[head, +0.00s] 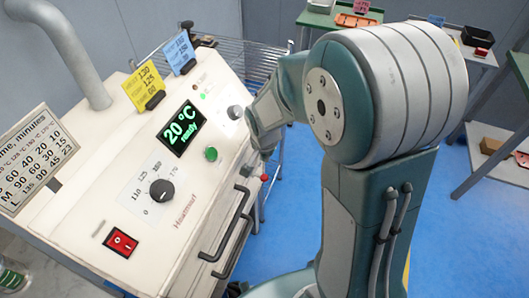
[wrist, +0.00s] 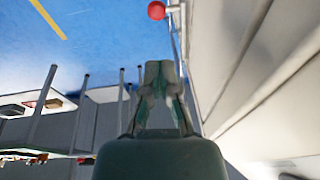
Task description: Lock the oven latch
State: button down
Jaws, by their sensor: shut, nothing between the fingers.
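The oven (head: 120,160) is a cream cabinet with a sloped control panel, and its display (head: 181,128) reads 20 °C ready. The latch shows as a red ball knob (head: 264,178) on a thin lever at the oven's right front edge. In the wrist view the red knob (wrist: 157,10) is at the top edge, beyond the fingertips and apart from them. My gripper (wrist: 160,66) is shut and empty, alongside the pale oven front. In the head view my gripper (head: 265,150) is small and partly hidden, close above the knob.
A black door handle (head: 226,234) juts from the oven front near the latch. A wire rack (head: 250,58) stands behind the oven. Tables with trays (head: 340,20) stand at the back and right. The blue floor (head: 300,175) beside the oven is clear.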

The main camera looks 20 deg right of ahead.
jog(key=r, duration=0.1)
jog(key=s+r, duration=0.1)
jog(key=shift+d+r, duration=0.15)
jog(key=shift+r, duration=0.15)
jog(key=w+d+f+n+y, duration=0.1)
jog(key=n, duration=0.5)
jog(key=w+d+f+n+g+y, duration=0.1)
jog(key=n+y, duration=0.1)
jog(key=n, duration=0.4)
jog(key=w+d+f+n+y, duration=0.1)
jog(key=n, duration=0.5)
jog(key=shift+w+n+g+y, duration=0.1)
jog(key=shift+n+g+y, duration=0.2)
jog(key=shift+f, duration=0.1)
